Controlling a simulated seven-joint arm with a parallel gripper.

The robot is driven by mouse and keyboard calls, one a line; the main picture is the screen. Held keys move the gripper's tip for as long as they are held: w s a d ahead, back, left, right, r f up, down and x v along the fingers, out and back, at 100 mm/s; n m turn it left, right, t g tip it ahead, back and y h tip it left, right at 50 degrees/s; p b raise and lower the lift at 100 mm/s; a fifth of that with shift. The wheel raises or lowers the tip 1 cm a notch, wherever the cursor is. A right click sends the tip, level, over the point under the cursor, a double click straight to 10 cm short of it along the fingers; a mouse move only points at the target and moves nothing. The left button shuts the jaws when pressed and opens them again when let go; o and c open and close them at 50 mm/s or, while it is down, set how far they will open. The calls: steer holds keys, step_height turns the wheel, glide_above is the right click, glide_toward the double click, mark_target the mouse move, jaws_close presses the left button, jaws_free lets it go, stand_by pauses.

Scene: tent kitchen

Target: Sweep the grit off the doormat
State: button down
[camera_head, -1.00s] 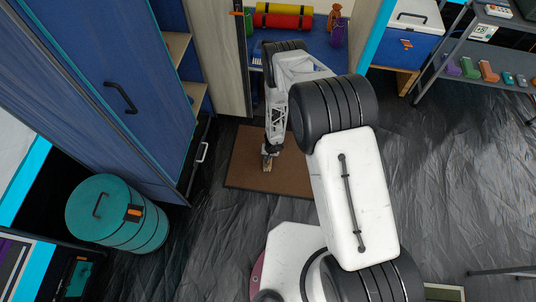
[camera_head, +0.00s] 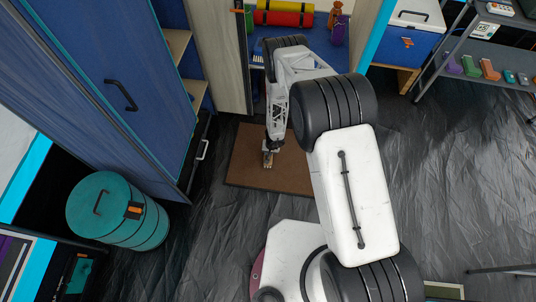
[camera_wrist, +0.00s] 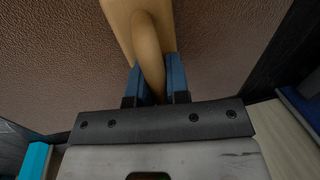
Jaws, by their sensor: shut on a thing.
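The brown doormat (camera_head: 247,169) lies flat on the dark floor in front of the open cupboard, and it fills most of the wrist view (camera_wrist: 50,60). My gripper (camera_head: 269,152) points down over the mat, left of its middle. In the wrist view its blue fingers (camera_wrist: 160,75) are shut on a tan wooden brush handle (camera_wrist: 148,50). A wider tan part of the brush shows beyond the handle; its bristles are hidden. I cannot tell whether the brush touches the mat. Grit cannot be made out on the visible mat.
A teal drum (camera_head: 118,212) stands on the floor to the left. A blue cupboard (camera_head: 120,60) with a drawer is left of the mat. A white-lidded cooler (camera_head: 405,45) and a shelf rack (camera_head: 470,50) stand at the right. Floor right of the mat is clear.

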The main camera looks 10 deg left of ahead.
steer(key=shift+w, duration=0.4)
steer(key=shift+w+f, duration=0.25)
steer(key=shift+w+r, duration=0.2)
steer(key=shift+r, duration=0.05)
steer(key=shift+w, duration=0.15)
steer(key=shift+r, duration=3.85)
